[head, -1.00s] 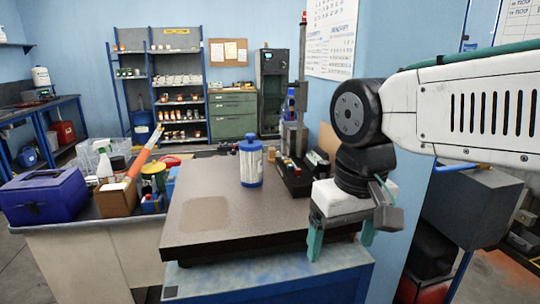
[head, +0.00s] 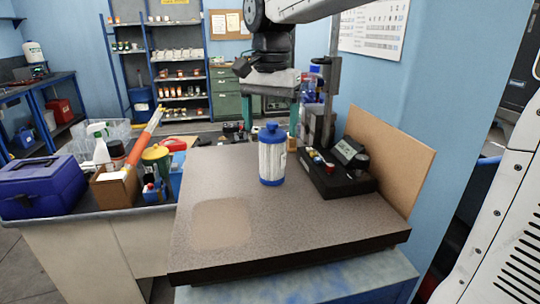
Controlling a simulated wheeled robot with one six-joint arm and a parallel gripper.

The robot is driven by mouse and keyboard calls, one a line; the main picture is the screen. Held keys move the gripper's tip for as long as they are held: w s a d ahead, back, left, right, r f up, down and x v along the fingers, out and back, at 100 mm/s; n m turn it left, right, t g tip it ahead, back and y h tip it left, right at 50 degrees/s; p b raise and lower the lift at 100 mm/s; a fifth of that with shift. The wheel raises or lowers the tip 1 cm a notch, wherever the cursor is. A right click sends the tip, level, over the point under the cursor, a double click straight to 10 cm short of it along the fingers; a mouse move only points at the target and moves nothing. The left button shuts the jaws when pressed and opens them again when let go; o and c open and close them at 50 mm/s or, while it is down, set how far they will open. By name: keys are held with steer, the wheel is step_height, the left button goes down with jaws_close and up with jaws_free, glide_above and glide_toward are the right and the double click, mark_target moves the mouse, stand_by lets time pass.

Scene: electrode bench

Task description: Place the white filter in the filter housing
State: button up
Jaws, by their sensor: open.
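A white cylinder with a blue knobbed cap and a blue base, which looks like the white filter (head: 272,158), stands upright on the grey bench top (head: 300,220). My gripper (head: 270,122) is open and empty. Its teal fingers point down, one to each side of the blue knob in the picture. I cannot tell whether it is right above the cylinder or somewhat behind it. No filter housing can be picked out for certain. A dark stand (head: 331,105) with blue parts beside it stands at the back right.
A black box with small coloured parts (head: 335,180) sits to the right of the cylinder, before a brown upright board (head: 395,150). A paler square patch (head: 221,224) lies at front left. Much of the front is clear. A cluttered side table (head: 85,213) adjoins on the left.

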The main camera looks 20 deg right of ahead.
mark_target(272, 139)
steer(key=f, duration=0.4)
steer(key=shift+s+d+f, duration=0.1)
steer(key=shift+d+f, duration=0.05)
steer(key=shift+d, duration=0.05)
steer(key=c, duration=1.3)
steer(key=shift+c, duration=0.2)
step_height(272, 139, up, 10)
steer(key=shift+f, duration=0.15)
steer(key=shift+s+r, duration=0.1)
steer(key=shift+r, duration=0.1)
